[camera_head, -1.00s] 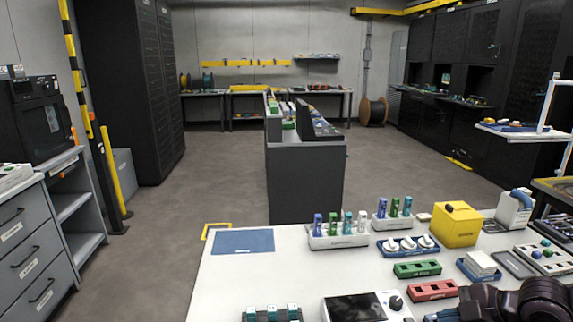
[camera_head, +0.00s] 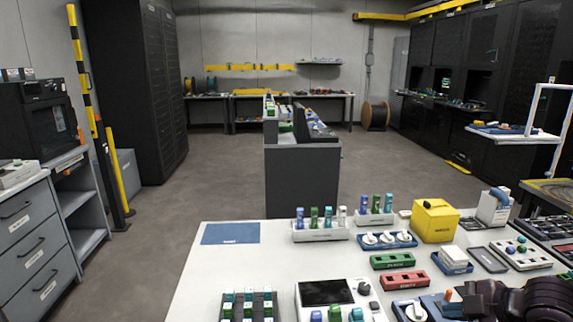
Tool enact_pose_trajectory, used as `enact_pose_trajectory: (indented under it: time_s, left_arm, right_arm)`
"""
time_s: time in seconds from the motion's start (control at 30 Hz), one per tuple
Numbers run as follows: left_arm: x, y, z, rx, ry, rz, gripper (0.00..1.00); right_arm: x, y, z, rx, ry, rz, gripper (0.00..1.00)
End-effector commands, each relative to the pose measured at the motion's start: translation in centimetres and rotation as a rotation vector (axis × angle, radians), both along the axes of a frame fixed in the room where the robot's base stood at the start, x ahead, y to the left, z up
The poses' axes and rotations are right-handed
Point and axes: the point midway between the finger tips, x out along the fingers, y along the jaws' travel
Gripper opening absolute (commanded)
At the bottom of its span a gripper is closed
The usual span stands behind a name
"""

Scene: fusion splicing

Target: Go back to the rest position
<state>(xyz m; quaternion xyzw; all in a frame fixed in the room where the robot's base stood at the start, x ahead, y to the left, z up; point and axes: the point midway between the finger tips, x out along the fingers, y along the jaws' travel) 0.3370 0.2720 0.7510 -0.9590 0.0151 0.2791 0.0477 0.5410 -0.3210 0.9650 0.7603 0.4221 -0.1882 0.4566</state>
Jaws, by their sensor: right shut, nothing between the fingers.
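My right gripper (camera_head: 468,300) is at the lower right, at the end of my dark arm, over the front right of the white worktable (camera_head: 195,285). It is shut and holds nothing. Its fingertips are small and dark here, close to a blue holder with a white knob (camera_head: 409,310) at the table front; I cannot tell whether they touch. My left gripper is not in view.
A device with a dark screen (camera_head: 327,291) stands at the table front, left of my right gripper. A red rack (camera_head: 404,281), a green rack (camera_head: 392,261) and a yellow box (camera_head: 435,221) lie behind. A flat blue mat (camera_head: 230,233) lies at the back left.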

Motion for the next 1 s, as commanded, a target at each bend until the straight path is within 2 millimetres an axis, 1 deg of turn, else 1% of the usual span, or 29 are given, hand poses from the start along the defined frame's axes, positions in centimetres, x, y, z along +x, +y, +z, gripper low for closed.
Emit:
enact_pose_trajectory:
  time_s: [0.03,0.1,0.23,0.4,0.5,0.6,0.7,0.8,0.87,1.0]
  left_arm:
    - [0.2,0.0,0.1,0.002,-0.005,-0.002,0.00]
    - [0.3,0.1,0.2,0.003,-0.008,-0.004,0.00]
    - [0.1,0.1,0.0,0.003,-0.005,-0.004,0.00]
    - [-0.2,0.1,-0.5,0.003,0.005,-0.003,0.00]
    - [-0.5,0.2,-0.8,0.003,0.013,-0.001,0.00]
    - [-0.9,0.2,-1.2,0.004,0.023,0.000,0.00]
    - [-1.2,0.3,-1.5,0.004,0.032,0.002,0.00]
    - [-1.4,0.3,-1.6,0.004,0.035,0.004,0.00]
    - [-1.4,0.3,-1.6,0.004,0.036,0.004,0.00]
    - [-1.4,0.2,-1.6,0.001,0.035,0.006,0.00]
  right_arm:
    - [0.7,0.9,0.4,0.012,-0.027,0.004,0.00]
    - [1.3,2.0,0.6,0.031,-0.058,0.004,0.00]
    - [2.0,4.6,0.4,0.086,-0.108,0.001,0.00]
    - [2.0,7.9,-1.0,0.190,-0.152,-0.030,0.00]
    - [1.7,9.5,-2.0,0.262,-0.172,-0.069,0.00]
    - [1.2,10.6,-3.2,0.332,-0.186,-0.126,0.00]
    - [0.4,11.2,-4.5,0.397,-0.194,-0.196,0.00]
    - [-0.5,11.2,-6.0,0.455,-0.196,-0.281,0.00]
    - [-1.2,11.0,-7.0,0.484,-0.194,-0.336,0.00]
    - [-3.3,10.0,-9.7,0.539,-0.184,-0.482,0.00]
